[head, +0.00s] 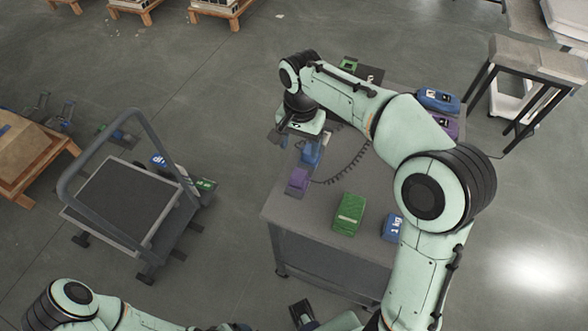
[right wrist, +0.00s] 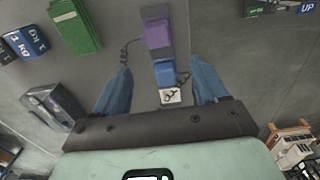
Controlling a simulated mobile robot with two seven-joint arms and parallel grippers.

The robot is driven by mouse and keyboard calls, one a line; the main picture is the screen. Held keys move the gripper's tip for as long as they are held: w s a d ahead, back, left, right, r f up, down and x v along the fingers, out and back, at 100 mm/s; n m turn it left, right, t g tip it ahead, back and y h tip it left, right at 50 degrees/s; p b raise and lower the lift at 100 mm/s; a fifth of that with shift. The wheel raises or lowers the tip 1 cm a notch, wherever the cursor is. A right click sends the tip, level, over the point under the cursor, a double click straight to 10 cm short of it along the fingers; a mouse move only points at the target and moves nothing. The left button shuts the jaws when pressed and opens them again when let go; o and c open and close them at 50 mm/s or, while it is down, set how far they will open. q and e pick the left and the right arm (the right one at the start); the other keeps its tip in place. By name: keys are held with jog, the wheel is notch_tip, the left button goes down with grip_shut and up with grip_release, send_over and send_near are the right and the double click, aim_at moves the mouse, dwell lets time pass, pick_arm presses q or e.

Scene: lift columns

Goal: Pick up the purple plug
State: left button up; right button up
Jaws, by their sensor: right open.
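The purple plug (head: 298,181) sits near the left edge of the grey table (head: 290,212), next to a blue block (head: 311,155). In the right wrist view the purple plug (right wrist: 158,33) is beyond the fingertips, with the blue block (right wrist: 166,74) nearer. A dark coiled cord (head: 350,168) runs close by. My right gripper (head: 297,141) is above the table's left side, open and empty, and apart from the plug. In its wrist view the blue fingers (right wrist: 162,82) are spread to either side of the blue block.
A green box (head: 348,213) and a blue 1 kg weight (head: 391,227) stand at the table's front. Another blue block (head: 438,100) and a purple one (head: 445,126) are at the right. A cart (head: 125,195) stands left; open floor lies between.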

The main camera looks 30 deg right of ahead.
send_over(299, 174)
notch_tip(299, 174, down, 6)
jog(key=shift+d+f+b, duration=0.1)
jog(key=shift+b, duration=0.3)
jog(key=shift+f+b, duration=0.3)
jog(key=shift+f, duration=2.45)
pick_arm(q)
jog(key=shift+s+f, duration=0.25)
jog(key=shift+f, duration=0.2)
jog(key=shift+s+f, duration=0.2)
jog(key=shift+f, duration=0.25)
pick_arm(e)
jog(key=c, duration=1.1)
